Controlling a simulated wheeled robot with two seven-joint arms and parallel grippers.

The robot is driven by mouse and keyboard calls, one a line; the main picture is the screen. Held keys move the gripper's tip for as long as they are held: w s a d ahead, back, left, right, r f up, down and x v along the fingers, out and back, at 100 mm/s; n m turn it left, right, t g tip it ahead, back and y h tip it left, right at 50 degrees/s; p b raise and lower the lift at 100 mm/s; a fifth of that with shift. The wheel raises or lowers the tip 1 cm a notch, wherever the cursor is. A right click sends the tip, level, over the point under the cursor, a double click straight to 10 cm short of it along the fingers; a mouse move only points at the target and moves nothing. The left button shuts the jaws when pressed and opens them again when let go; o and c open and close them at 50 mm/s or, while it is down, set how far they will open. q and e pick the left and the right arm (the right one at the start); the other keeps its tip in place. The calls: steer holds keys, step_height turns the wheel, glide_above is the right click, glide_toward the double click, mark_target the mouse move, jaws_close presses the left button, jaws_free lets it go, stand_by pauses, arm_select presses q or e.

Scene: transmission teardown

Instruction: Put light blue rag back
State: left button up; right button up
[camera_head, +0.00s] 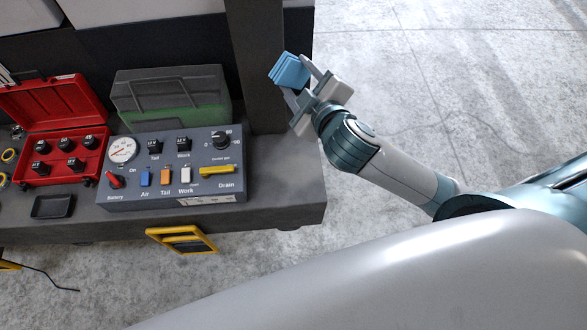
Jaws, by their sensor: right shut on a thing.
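A light blue rag (288,70), folded into a small block, is between the fingers of my right gripper (302,80). The gripper is shut on it. It holds the rag over the bench's right end, close to the dark upright post (262,70). From this view I cannot tell whether the rag touches the post. My left gripper is not in view.
The dark bench (290,190) carries a control panel (170,165) with a gauge, switches and a yellow handle. An open red case (58,140) and a grey-green box (172,95) stand on it. The bench corner right of the panel is clear.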

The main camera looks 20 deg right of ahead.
stand_by(0.4)
steer(key=shift+w+a+f, duration=0.1)
steer(key=shift+a+f, duration=0.05)
steer(key=shift+f, duration=0.2)
steer(key=s+a+f+n+g+h+p, duration=0.1)
steer(key=s+a+f+n+g+p, duration=0.1)
steer(key=s+a+f+g+p, duration=0.5)
steer(key=s+a+f+n+g+h+p, duration=0.1)
steer(key=a+f+g, duration=0.3)
steer(key=f, duration=0.8)
steer(key=s+d+f+n+g+h+p, duration=0.1)
steer(key=s+n+g+h+p, duration=0.1)
steer(key=s+g, duration=0.3)
steer(key=shift+s+f, duration=0.25)
steer(key=shift+s, duration=0.75)
steer(key=shift+d, duration=0.1)
